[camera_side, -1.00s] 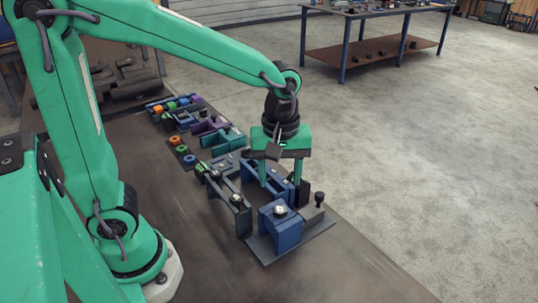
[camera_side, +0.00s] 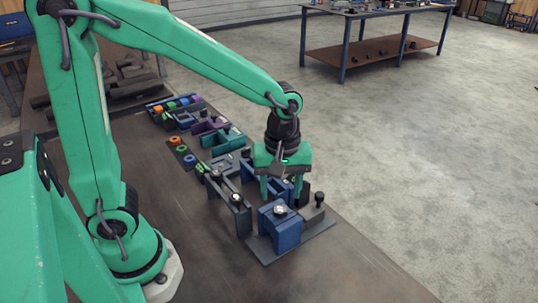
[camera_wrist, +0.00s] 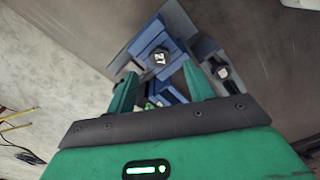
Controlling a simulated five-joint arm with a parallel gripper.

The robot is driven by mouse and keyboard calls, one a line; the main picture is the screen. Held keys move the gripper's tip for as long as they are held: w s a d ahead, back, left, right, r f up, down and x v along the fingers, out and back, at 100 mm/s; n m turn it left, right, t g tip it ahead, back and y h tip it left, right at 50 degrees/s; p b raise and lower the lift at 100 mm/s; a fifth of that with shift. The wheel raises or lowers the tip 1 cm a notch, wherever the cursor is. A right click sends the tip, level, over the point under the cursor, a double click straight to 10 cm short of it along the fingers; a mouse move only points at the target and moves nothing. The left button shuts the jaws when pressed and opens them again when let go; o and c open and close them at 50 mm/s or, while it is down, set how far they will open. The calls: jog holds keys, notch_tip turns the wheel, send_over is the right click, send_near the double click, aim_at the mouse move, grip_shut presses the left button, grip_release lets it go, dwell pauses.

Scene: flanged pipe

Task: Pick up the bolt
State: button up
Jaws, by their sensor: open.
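A dark bolt (camera_side: 319,199) with a round head stands upright in a grey block at the right end of the base plate (camera_side: 292,246). A hex head (camera_side: 280,209) sits on top of a blue block (camera_side: 282,232). In the wrist view the hex head (camera_wrist: 160,57) carries the marking "27". My gripper (camera_side: 281,197) points down, open and empty, behind the blue block and left of the dark bolt. Its fingers (camera_wrist: 160,75) are apart from both heads in the wrist view.
A dark upright bracket (camera_side: 230,202) stands left of the blue block. Several coloured fixtures (camera_side: 222,140) and a tray of coloured parts (camera_side: 175,104) line the table behind. The front of the table (camera_side: 225,265) is clear.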

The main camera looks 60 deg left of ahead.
jog(key=shift+f, duration=2.2)
grip_shut()
jog(key=shift+r, duration=0.1)
notch_tip(320, 180, up, 10)
jog(key=shift+r, duration=0.1)
notch_tip(320, 180, up, 9)
send_over(280, 209)
dwell(1.2)
